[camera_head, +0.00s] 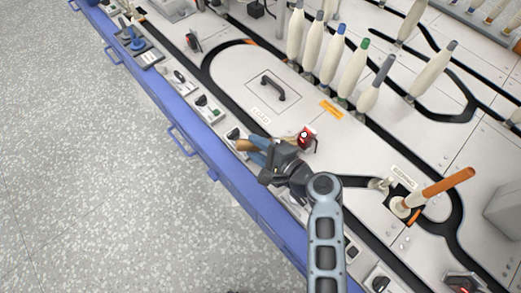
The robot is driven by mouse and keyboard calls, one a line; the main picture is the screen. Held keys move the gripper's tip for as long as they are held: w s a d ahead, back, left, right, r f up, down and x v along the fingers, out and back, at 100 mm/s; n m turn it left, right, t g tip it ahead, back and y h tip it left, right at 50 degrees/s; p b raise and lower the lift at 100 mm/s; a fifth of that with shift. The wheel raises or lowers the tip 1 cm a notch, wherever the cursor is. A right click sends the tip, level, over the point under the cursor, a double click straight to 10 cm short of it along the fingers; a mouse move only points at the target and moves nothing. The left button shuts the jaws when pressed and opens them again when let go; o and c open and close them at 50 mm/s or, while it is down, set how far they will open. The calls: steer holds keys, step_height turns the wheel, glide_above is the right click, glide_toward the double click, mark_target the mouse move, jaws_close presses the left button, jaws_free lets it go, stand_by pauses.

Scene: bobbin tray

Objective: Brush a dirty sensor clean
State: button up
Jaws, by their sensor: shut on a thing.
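My gripper (257,151), with bluish fingers, is shut on a brush near the blue front edge of the machine. The brush's brown handle (243,145) sticks out to the left of the fingers. A pale part that looks like its bristles (286,140) shows on the right, close to a small sensor (306,138) with a red face. I cannot tell whether the bristles touch the sensor, or whether its face is dirty. Another small dark sensor with a reddish face (193,41) stands at the upper left, and one (463,285) at the lower right edge.
Several cream bobbins (328,55) with coloured tips stand upright behind the sensor. An orange rod (446,188) rises from a peg at the right. A black handle (273,87) sits on a panel. Blue rail handles (180,145) face the open grey floor (80,190).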

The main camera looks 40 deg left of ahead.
steer(key=shift+a, duration=0.2)
steer(key=shift+p+v, duration=0.5)
steer(key=shift+v, duration=0.6)
steer(key=shift+b+x, duration=0.7)
steer(key=shift+x, duration=0.45)
steer(key=shift+f+p+v, duration=0.25)
steer(key=shift+p+v, duration=0.35)
steer(key=shift+v, duration=0.5)
steer(key=shift+d, duration=0.1)
steer(key=shift+s, duration=0.1)
steer(key=shift+s+a+p, duration=0.1)
steer(key=shift+s+p, duration=0.45)
steer(key=shift+s, duration=0.9)
steer(key=shift+s+a+p, duration=0.15)
steer(key=shift+s+p, duration=0.35)
steer(key=shift+s, duration=1)
steer(key=shift+s, duration=0.1)
